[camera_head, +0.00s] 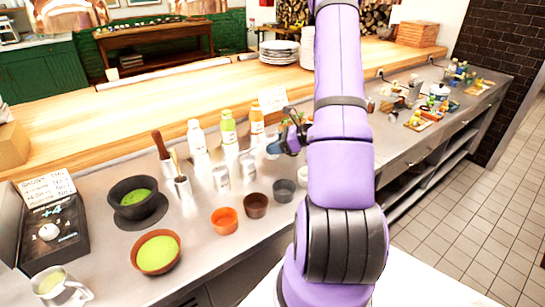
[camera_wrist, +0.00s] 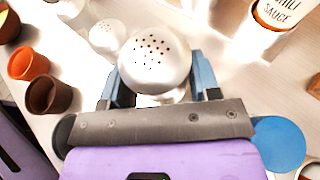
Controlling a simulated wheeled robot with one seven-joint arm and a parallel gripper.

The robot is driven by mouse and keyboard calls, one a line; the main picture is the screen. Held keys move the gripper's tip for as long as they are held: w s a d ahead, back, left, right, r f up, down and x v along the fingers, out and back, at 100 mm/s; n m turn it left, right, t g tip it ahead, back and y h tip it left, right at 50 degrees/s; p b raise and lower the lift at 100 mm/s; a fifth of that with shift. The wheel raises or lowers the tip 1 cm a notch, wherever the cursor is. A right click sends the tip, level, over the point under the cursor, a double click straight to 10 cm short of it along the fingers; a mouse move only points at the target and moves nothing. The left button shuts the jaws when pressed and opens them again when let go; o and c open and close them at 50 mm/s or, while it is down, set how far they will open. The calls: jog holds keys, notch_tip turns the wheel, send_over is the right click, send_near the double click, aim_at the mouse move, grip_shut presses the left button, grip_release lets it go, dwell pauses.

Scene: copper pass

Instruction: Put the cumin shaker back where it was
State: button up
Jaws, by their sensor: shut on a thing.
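A shaker (camera_wrist: 155,55) with a pale domed top and dark holes sits between the fingers of my gripper (camera_wrist: 163,80) in the wrist view. The gripper is shut on it. Its label is hidden, so I cannot read whether it is cumin. In the head view my gripper (camera_head: 289,140) is over the steel counter, right of the bottles, partly hidden by my arm. Two similar metal shakers stand on the counter, one on the left (camera_head: 221,179) and one on the right (camera_head: 249,170). One shaker (camera_wrist: 107,36) also shows in the wrist view, left of the held one.
White (camera_head: 197,137), green (camera_head: 229,131) and orange (camera_head: 257,128) bottles stand behind the shakers. A chili sauce bottle (camera_wrist: 264,28) is near the gripper's right. Orange (camera_head: 224,221), brown (camera_head: 256,206) and grey (camera_head: 284,191) cups line the front. A mortar (camera_head: 137,200) stands left.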

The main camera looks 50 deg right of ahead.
jog(key=shift+f, duration=2.3)
jog(key=shift+f, duration=0.1)
jog(key=o, duration=1)
jog(key=shift+c, duration=0.2)
